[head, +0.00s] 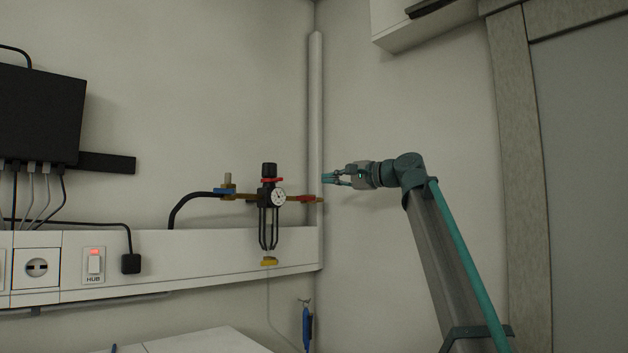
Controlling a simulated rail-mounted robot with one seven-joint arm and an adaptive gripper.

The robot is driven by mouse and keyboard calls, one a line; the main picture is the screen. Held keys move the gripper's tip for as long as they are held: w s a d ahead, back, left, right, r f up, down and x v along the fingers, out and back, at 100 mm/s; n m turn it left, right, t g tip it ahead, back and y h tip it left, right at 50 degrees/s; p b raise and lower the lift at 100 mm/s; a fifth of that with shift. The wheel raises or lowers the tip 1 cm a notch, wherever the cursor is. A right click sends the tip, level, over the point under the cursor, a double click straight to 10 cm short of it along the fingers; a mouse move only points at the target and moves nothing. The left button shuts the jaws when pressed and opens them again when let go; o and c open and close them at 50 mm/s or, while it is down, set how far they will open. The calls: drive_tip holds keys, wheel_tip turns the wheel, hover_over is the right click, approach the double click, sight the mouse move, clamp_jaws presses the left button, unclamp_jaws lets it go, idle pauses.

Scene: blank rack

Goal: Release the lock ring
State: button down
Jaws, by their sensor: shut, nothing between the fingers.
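An air regulator (266,202) with a black knob and a round white gauge (279,198) is mounted in front of the wall. A red ring (272,180) sits just under its black knob (269,169); I take this as the lock ring. My gripper (326,180) is shut and empty. It points left, to the right of the regulator at about the height of the red ring, in front of the white vertical pipe. A gap shows between its fingertips and the ring.
A blue-handled valve (224,191) with a black hose (184,207) is left of the regulator, and a red lever (306,199) is right of it. A white trunking (200,262) with a switch and socket runs below. A black box (42,112) hangs at left.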

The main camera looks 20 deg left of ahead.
sight(273, 180)
drive_tip(key=a+p, duration=0.4)
drive_tip(key=a, duration=0.7)
drive_tip(key=shift+s+p, duration=0.3)
drive_tip(key=shift+p, duration=0.1)
drive_tip(key=shift+s, duration=0.1)
